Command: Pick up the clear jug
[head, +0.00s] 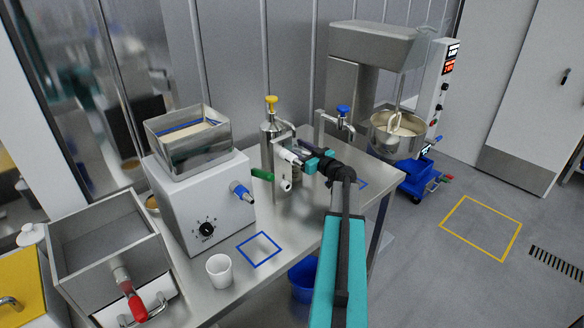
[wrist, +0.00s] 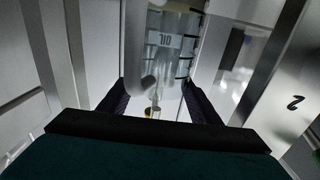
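The clear jug (wrist: 176,62) fills the upper middle of the wrist view. It is see-through, with dark graduation marks and a small printed label, and looks tilted in this view. A pale curved bar (wrist: 136,50), perhaps its handle, runs down its left side. My gripper (wrist: 155,92) has its two dark fingers spread apart below and to either side of the jug. I cannot tell whether they touch it. In the head view my gripper (head: 297,156) is at the metal fixtures on the steel bench, and I cannot clearly make out the jug there.
A steel dispenser with a yellow knob (head: 271,128) and a blue-knobbed tap (head: 343,118) stand close to my gripper. A white machine with a hopper (head: 205,205) is to the left. A white cup (head: 219,270) stands beside an empty blue square (head: 259,249) on the bench.

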